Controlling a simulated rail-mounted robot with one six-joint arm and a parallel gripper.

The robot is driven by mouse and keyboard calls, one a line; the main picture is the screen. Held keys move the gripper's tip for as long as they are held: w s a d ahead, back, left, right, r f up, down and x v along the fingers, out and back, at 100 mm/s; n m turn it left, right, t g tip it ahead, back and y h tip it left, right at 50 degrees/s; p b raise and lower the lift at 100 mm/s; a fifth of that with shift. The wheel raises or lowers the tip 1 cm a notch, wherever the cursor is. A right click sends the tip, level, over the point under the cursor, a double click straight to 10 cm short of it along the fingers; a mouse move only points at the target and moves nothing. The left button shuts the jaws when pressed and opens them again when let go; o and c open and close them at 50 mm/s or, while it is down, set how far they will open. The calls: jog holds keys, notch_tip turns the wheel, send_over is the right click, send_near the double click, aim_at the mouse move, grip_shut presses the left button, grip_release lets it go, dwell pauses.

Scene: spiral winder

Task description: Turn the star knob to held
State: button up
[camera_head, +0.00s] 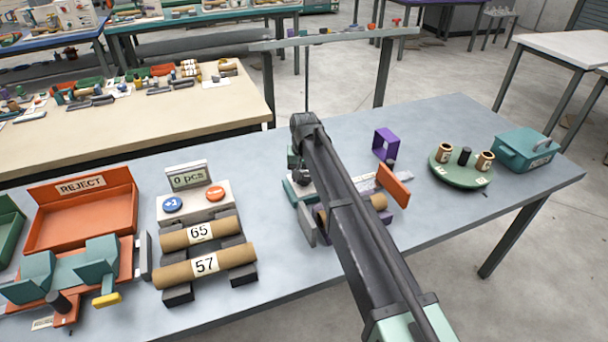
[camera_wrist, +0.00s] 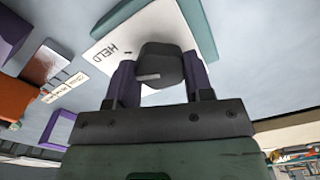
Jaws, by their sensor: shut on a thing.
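The dark star knob (camera_wrist: 159,62) shows in the wrist view on a white plate (camera_wrist: 135,32) with the printed word HELD and a small mark beside it. A short pale line on the knob lies near its lower left edge. My gripper (camera_wrist: 160,75) is shut on the knob, with one purple finger on each side of it. In the head view my arm and wrist cover most of the winder (camera_head: 300,195), so the knob cannot be made out there.
An orange flap (camera_head: 394,186) and a purple frame (camera_head: 386,145) stand right of my arm. A round green tray (camera_head: 455,178) and teal box (camera_head: 526,150) are farther right. Left are two tubes marked 65 (camera_head: 172,241) and 57 (camera_head: 178,274), a counter (camera_head: 188,177) and an orange REJECT bin (camera_head: 82,184).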

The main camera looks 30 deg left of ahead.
aim_at(304, 176)
jog(key=shift+m, duration=0.8)
jog(key=o, duration=0.9)
notch_tip(304, 176, up, 11)
jog(key=p, duration=1)
jog(key=shift+f+p, duration=0.1)
jog(key=shift+p, duration=0.3)
